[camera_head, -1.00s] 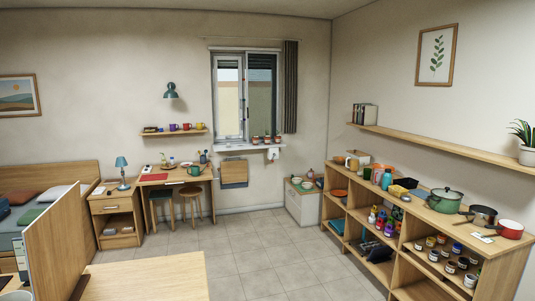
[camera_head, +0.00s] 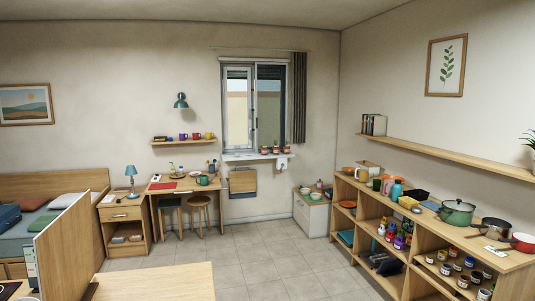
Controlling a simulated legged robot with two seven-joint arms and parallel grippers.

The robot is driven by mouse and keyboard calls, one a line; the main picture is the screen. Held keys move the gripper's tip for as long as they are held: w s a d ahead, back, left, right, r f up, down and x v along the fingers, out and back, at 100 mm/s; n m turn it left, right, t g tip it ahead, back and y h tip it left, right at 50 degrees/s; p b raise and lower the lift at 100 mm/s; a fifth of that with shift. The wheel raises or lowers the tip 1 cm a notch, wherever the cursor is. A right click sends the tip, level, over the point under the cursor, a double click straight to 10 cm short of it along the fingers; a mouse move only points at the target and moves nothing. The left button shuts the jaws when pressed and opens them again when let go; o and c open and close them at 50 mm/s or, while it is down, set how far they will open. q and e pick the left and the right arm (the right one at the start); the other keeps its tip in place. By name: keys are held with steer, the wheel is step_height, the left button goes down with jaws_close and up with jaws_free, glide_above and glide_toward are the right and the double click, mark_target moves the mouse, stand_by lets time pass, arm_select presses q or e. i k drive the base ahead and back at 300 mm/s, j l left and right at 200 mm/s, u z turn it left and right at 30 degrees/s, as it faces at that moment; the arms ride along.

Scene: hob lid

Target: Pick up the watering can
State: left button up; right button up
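No watering can can be made out with certainty. A small green vessel (camera_head: 203,180) stands on the desk (camera_head: 160,188) below the wall lamp, too small to tell whether it is a can, pot or mug. A white object (camera_head: 282,163) hangs or stands at the right end of the window sill (camera_head: 240,157); its kind is unclear. Neither of my grippers is in view.
A long shelf unit (camera_head: 420,228) with pots, bottles and jars runs along the right wall. A wooden table (camera_head: 160,282) and upright panel (camera_head: 62,245) stand in the left foreground. Two stools (camera_head: 199,202) are at the desk. The tiled floor (camera_head: 265,262) is clear.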

mark_target(204, 179)
steer(key=i+l+z, duration=0.6)
steer(key=z, duration=0.15)
steer(key=i+l+z, duration=0.4)
steer(key=i+z, duration=0.4)
steer(key=i+u, duration=0.45)
steer(key=i+l+u, duration=0.15)
steer(key=i+u, duration=0.25)
steer(key=i+j+u, duration=0.2)
steer(key=i+u, duration=0.25)
steer(key=i, duration=0.45)
steer(key=i+l+u, duration=0.15)
steer(key=i+u, duration=0.25)
steer(key=i, duration=0.45)
steer(key=i+j+u, duration=0.15)
steer(key=i, duration=0.55)
steer(key=i+u, duration=0.2)
steer(key=i, duration=0.45)
steer(key=i+l+u, duration=0.15)
steer(key=i, duration=0.55)
steer(key=i+l+u, duration=0.2)
steer(key=i, duration=0.5)
steer(key=i+j+u, duration=0.1)
steer(key=i, duration=0.8)
steer(key=i+j, duration=0.2)
steer(key=i, duration=0.7)
steer(key=j+u, duration=0.05)
